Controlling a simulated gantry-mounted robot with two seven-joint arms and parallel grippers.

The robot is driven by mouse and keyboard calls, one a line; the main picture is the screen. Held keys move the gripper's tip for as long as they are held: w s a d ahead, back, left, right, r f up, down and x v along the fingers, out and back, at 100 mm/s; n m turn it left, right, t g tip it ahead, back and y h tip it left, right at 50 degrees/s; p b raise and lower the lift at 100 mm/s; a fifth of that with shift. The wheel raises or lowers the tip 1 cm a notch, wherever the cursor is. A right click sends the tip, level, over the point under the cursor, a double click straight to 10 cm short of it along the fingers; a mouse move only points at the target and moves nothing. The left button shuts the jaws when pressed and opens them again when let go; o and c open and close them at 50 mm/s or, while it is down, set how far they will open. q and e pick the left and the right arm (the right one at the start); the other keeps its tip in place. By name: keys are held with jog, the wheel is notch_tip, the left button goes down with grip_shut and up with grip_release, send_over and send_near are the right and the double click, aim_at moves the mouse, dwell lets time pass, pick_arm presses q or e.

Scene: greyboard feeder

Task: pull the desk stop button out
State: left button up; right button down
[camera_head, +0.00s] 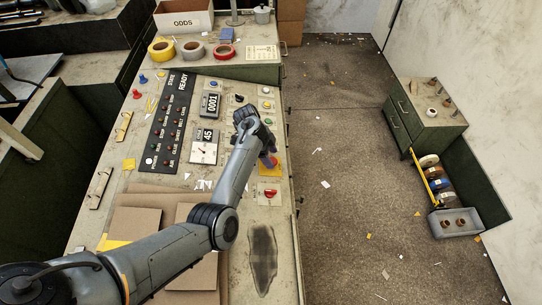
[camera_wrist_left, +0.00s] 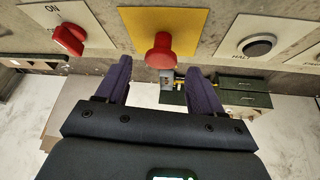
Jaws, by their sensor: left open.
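The stop button (camera_wrist_left: 160,50) is a red mushroom head on a stem, set on a yellow plate (camera_wrist_left: 190,22), seen in the left wrist view. The yellow plate also shows in the head view (camera_head: 270,171), partly covered by my left gripper. My left gripper (camera_wrist_left: 159,68) is open. Its two dark purple fingers lie to either side of the button, with clear gaps, and nothing is held. In the head view my left gripper (camera_head: 267,158) is over the right side of the desk panel. My right gripper is in neither view.
A red rotary switch (camera_wrist_left: 69,38) marked ON sits left of the button, and a black button (camera_wrist_left: 258,46) sits to its right. Cardboard sheets (camera_head: 135,222) lie on the desk under my arm. Open floor (camera_head: 340,190) lies right of the desk.

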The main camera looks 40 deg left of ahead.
pick_arm(q)
jog(key=p+v, duration=0.1)
jog(key=v, duration=0.8)
jog(key=shift+r, duration=0.35)
